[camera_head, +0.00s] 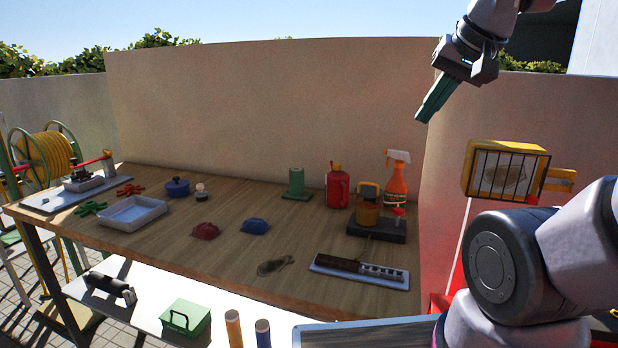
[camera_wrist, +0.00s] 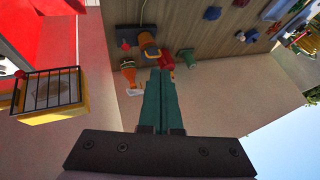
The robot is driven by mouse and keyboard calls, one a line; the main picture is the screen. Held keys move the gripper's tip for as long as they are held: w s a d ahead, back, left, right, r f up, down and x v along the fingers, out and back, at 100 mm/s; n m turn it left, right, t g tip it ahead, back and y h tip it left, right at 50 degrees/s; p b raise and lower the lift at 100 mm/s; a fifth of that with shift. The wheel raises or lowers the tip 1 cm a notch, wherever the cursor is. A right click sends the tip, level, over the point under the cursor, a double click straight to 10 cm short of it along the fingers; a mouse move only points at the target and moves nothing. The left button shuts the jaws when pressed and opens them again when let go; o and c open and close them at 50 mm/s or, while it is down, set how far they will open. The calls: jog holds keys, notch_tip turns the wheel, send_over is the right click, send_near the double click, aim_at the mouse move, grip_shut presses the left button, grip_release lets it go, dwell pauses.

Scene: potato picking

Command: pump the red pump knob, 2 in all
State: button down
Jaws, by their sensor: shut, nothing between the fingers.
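A small red knob (camera_head: 399,211) stands at the right end of a dark base (camera_head: 378,232) near the table's back right corner. A yellow-orange can-like part (camera_head: 367,208) stands on the same base. In the wrist view the red knob (camera_wrist: 124,45) shows near the top, left of the orange part (camera_wrist: 148,42). My gripper (camera_head: 420,119) is high above the table's right end, clear of everything. Its green fingers are together and empty, and they also show in the wrist view (camera_wrist: 160,75).
An orange spray bottle (camera_head: 396,185) and a red canister (camera_head: 337,188) stand close behind the base. A white tray with a slotted block (camera_head: 360,271) lies in front. A yellow barred box (camera_head: 504,170) hangs on the right wall. The tabletop's middle holds red and blue lumps.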

jog(key=shift+w, duration=0.1)
jog(key=g+h, duration=0.2)
jog(key=g, duration=0.5)
send_over(399, 209)
notch_tip(399, 209, down, 17)
jog(key=shift+r, duration=0.15)
notch_tip(399, 209, down, 14)
